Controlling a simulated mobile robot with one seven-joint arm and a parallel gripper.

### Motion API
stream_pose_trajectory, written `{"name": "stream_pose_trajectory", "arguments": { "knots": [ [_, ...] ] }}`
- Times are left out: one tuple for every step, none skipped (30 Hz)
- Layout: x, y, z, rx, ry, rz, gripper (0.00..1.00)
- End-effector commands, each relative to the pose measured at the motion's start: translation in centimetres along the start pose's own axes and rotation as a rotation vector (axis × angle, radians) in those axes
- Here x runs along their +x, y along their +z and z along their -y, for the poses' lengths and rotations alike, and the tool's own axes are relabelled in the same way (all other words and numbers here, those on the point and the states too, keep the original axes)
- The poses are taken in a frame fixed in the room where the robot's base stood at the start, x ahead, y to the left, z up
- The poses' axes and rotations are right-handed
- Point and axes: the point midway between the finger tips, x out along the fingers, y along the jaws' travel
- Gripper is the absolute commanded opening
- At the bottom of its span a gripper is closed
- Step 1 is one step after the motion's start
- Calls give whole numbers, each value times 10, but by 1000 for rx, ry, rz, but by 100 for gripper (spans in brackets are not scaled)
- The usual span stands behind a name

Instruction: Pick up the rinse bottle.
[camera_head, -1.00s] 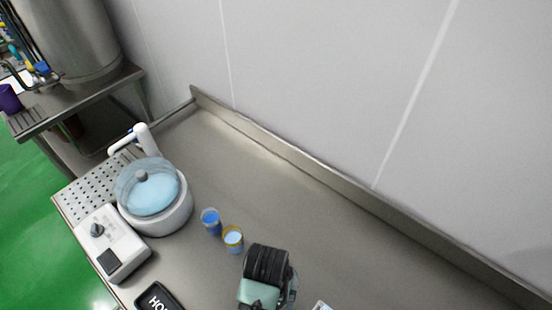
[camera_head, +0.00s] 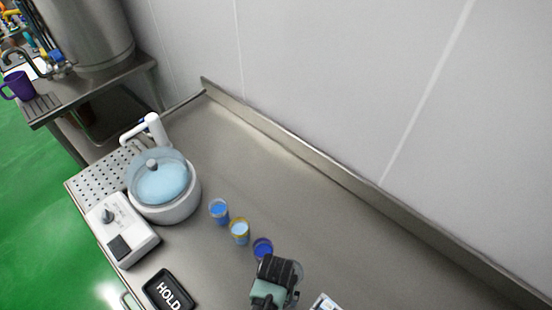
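I cannot make out for sure which thing is the rinse bottle. A white upright piece with a bent spout (camera_head: 152,128) stands at the back left of the steel counter, behind a round white pot, and may be it; its lower part is hidden by the pot. My gripper (camera_head: 272,282) shows as a dark and green shape at the bottom middle, far to the right of the spouted piece and just in front of a dark blue cup. Its fingers cannot be made out, nor whether it holds anything.
The round pot (camera_head: 163,203) has a clear bluish lid. A white control box (camera_head: 131,236) and a black HOLD tray (camera_head: 165,289) lie in front. A blue cup (camera_head: 219,213), a yellow-rimmed cup (camera_head: 240,232) and the dark blue cup (camera_head: 262,247) form a row.

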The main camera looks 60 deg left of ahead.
Motion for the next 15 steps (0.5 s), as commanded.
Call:
{"name": "stream_pose_trajectory", "arguments": {
  "knots": [
    [0, 0, 0, 0, 0, -1, 97],
    [0, 0, 0, 0, 0, -1, 97],
    [0, 0, 0, 0, 0, -1, 97],
    [0, 0, 0, 0, 0, 0, 93],
    [0, 0, 0, 0, 0, 0, 88],
    [0, 0, 0, 0, 0, 0, 80],
    [0, 0, 0, 0, 0, 0, 75],
    [0, 0, 0, 0, 0, 0, 70],
    [0, 0, 0, 0, 0, 0, 62],
    [0, 0, 0, 0, 0, 0, 57],
    [0, 0, 0, 0, 0, 0, 52],
    [0, 0, 0, 0, 0, 0, 44],
    [0, 0, 0, 0, 0, 0, 39],
    [0, 0, 0, 0, 0, 0, 34],
    [0, 0, 0, 0, 0, 0, 26]
  ]
}}
